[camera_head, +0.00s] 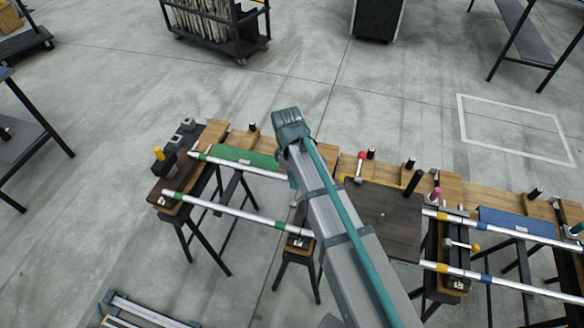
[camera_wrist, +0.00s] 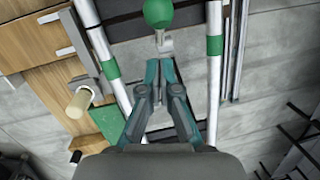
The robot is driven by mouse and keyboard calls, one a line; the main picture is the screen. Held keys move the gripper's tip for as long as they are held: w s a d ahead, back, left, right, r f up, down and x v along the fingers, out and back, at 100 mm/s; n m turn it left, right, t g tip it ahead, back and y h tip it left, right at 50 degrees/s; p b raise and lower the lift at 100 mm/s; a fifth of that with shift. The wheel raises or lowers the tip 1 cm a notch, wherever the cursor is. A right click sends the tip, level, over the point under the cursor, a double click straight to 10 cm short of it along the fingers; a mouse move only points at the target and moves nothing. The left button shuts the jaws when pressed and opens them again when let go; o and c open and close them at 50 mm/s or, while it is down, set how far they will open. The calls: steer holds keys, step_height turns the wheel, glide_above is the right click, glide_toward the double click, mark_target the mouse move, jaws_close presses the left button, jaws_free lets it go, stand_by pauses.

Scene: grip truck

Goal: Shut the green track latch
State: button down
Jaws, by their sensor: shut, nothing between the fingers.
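The green track latch shows in the wrist view as a round green knob (camera_wrist: 158,12) on a short metal stem, at the top centre between two silver rails. My gripper (camera_wrist: 161,62) is shut and empty, with its fingertips just below the knob, close to the metal stem. I cannot tell whether they touch it. In the head view my arm covers the gripper, and I cannot make out the green knob. The green-banded track (camera_head: 230,210) lies left of my arm, across wooden-topped stands.
A green plate (camera_head: 245,157) lies by the far rail. A red-knobbed lever (camera_head: 361,156) and dark board (camera_head: 385,215) are right of my arm. Farther right are a blue plate (camera_head: 515,220) and yellow-knobbed lever (camera_head: 474,247). A wooden peg (camera_wrist: 79,101) stands left of the rails.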

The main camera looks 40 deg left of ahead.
steer(key=shift+w+d+f+p, duration=0.1)
steer(key=shift+d+f+p, duration=0.1)
steer(key=shift+d+f, duration=0.4)
steer(key=shift+w+d+f+p, duration=0.15)
steer(key=shift+d+f, duration=0.1)
steer(key=shift+d, duration=0.55)
steer(key=shift+s+d, duration=0.1)
steer(key=shift+d, duration=0.05)
